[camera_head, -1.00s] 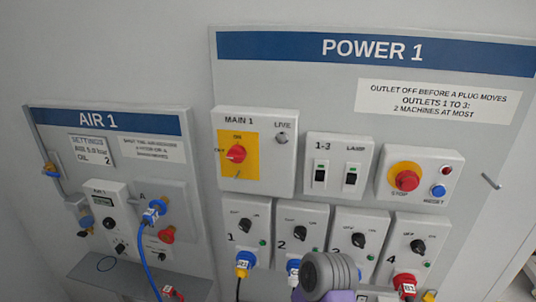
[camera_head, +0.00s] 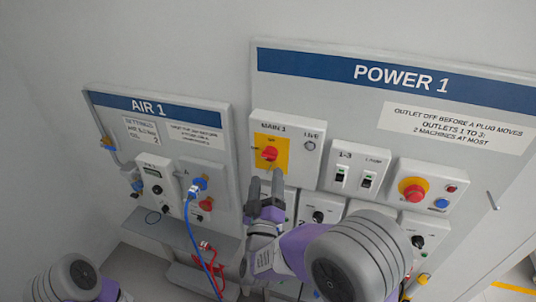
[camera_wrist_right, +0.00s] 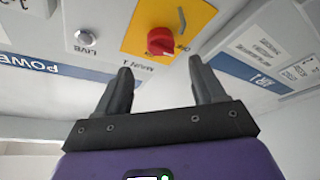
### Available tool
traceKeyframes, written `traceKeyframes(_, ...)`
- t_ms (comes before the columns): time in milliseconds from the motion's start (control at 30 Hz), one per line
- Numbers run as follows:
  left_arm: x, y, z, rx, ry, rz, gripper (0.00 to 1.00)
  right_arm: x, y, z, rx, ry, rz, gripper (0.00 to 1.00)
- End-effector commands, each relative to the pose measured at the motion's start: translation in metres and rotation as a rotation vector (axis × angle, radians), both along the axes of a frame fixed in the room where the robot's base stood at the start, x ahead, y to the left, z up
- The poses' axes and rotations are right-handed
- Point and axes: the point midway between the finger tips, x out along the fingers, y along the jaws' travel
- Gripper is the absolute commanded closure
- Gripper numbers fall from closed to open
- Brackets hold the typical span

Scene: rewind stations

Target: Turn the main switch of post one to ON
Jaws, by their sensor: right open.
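The main switch of post one is a red rotary knob (camera_head: 270,153) on a yellow plate (camera_head: 283,142), on the white MAIN 1 box (camera_head: 302,170) under the POWER 1 header. Its handle seems to lie sideways, toward the OFF mark. My right gripper (camera_head: 266,176) is open and empty, with its fingertips just below the knob in the head view. In the right wrist view the knob (camera_wrist_right: 161,41) appears beyond and between the two spread fingers (camera_wrist_right: 160,66), apart from them. My left gripper is not in view.
The LIVE lamp (camera_head: 310,145) is on the same box and looks unlit. To the right are the 1-3 switch box (camera_head: 355,168) and the red STOP button (camera_head: 412,189). Outlet dials (camera_head: 318,216) sit below, partly hidden by my right arm. The AIR 1 panel (camera_head: 218,145) with a blue hose (camera_head: 197,245) is at left.

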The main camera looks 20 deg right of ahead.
Motion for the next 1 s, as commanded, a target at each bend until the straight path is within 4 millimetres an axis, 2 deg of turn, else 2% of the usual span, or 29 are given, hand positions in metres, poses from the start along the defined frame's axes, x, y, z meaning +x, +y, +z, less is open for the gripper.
traceKeyframes(400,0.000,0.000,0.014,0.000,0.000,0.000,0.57,0.055,-0.019,0.018,-0.001,0.001,0.000,0.31)
traceKeyframes(767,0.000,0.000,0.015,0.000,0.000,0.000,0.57,0.062,-0.022,0.019,0.000,0.003,0.003,0.31)
traceKeyframes(800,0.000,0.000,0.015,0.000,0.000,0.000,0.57,0.062,-0.022,0.019,0.000,0.003,0.003,0.32)
traceKeyframes(867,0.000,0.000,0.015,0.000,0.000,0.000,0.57,0.062,-0.022,0.019,0.000,0.003,0.003,0.42)
traceKeyframes(1000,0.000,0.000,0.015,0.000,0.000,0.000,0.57,0.062,-0.022,0.019,0.000,0.003,0.003,0.63)
